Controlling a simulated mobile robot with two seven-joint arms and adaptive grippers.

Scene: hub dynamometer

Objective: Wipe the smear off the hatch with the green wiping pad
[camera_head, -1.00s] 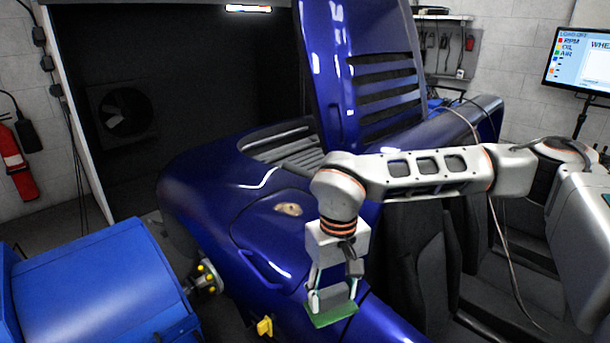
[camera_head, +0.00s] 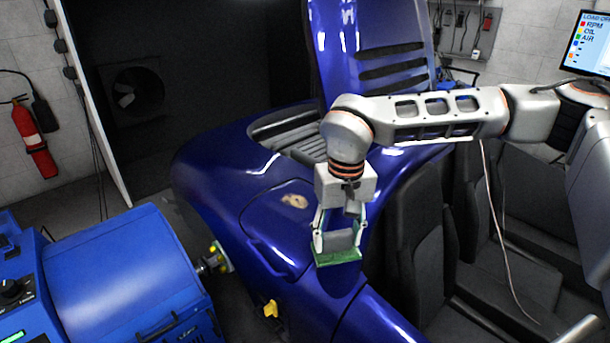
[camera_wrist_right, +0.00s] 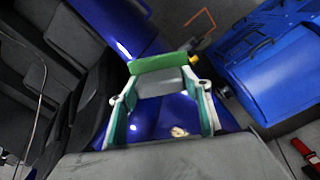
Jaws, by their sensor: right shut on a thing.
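The blue car's hatch (camera_head: 262,213) is a panel on the rear side of the body, with a tan-brown smear (camera_head: 294,200) near its upper right part. The smear also shows in the right wrist view (camera_wrist_right: 179,132). My right gripper (camera_head: 338,240) is shut on the grey block of the green wiping pad (camera_head: 338,258). The pad's green face points down, and it is in front and to the right of the smear, apart from it in the picture. In the right wrist view the pad (camera_wrist_right: 160,63) sits between both fingers. My left gripper is not in view.
A raised blue engine lid (camera_head: 370,45) stands behind my right arm. Black seats (camera_head: 420,215) fill the cabin at right. A blue dynamometer (camera_head: 125,280) stands at lower left by the wheel hub (camera_head: 215,260). A fire extinguisher (camera_head: 33,140) hangs on the left wall.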

